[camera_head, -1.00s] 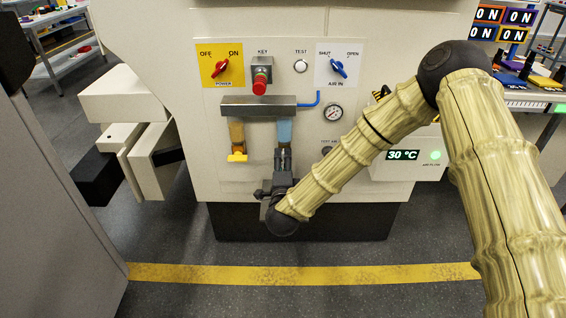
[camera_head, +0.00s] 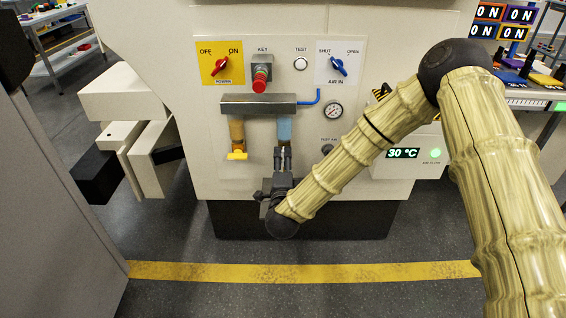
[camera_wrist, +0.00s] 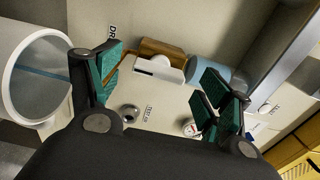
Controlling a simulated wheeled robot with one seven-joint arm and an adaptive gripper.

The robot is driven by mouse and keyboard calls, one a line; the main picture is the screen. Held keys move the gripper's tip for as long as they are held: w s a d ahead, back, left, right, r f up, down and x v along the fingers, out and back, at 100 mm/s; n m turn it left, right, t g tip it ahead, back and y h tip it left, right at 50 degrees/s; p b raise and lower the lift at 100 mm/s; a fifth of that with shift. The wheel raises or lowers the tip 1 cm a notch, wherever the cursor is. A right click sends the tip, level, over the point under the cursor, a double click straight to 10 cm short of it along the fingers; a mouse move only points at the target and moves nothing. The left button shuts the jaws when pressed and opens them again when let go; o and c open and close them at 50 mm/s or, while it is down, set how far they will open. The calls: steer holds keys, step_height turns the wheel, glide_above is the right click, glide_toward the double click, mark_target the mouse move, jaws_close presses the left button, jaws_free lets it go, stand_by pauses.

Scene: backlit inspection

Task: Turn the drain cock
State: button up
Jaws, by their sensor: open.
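In the wrist view a pale handle with a round boss (camera_wrist: 159,68) lies ahead between my fingers, close to the end of a blue cylinder (camera_wrist: 207,70); it looks like the drain cock. A partly covered label starting "DR" (camera_wrist: 112,31) is near it. My gripper (camera_wrist: 160,85) is open, its green-padded fingers apart on either side, with nothing held. In the head view my gripper (camera_head: 283,158) is upright below the blue cylinder (camera_head: 284,129) and hides what is under it. A yellow handle (camera_head: 237,156) sits under the amber cylinder (camera_head: 236,131) to its left.
A grey manifold (camera_head: 258,105) runs above both cylinders. The red power switch (camera_head: 221,68), red key knob (camera_head: 260,82), blue air switch (camera_head: 339,67) and gauge (camera_head: 333,111) are higher. A white-rimmed round container (camera_wrist: 70,65) is at left in the wrist view.

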steer(key=s, duration=1)
steer(key=shift+s, duration=0.3)
steer(key=shift+f, duration=0.1)
steer(key=s+d+f+n+g+y, duration=0.1)
steer(key=s+d+f+n+g, duration=0.3)
steer(key=f, duration=0.4)
steer(key=s+d+f+n+g+y, duration=0.1)
steer(key=s+f+n+g, duration=0.15)
steer(key=s+f, duration=0.5)
steer(key=s+d+f+n+g, duration=0.3)
steer(key=s+f+n, duration=0.1)
steer(key=f, duration=0.5)
steer(key=s+d+f+n+g+h, duration=0.1)
steer(key=s+d+f+n+g, duration=0.25)
steer(key=s+d, duration=0.65)
steer(key=s+d+f+n+g+h, duration=0.1)
steer(key=s+d+f+n+g, duration=0.3)
steer(key=s, duration=1)
step_height(320, 180, up, 29)
steer(key=d+g+p, duration=0.1)
steer(key=p, duration=2.7)
steer(key=shift+w+m+p, duration=0.3)
steer(key=shift+w+p, duration=0.1)
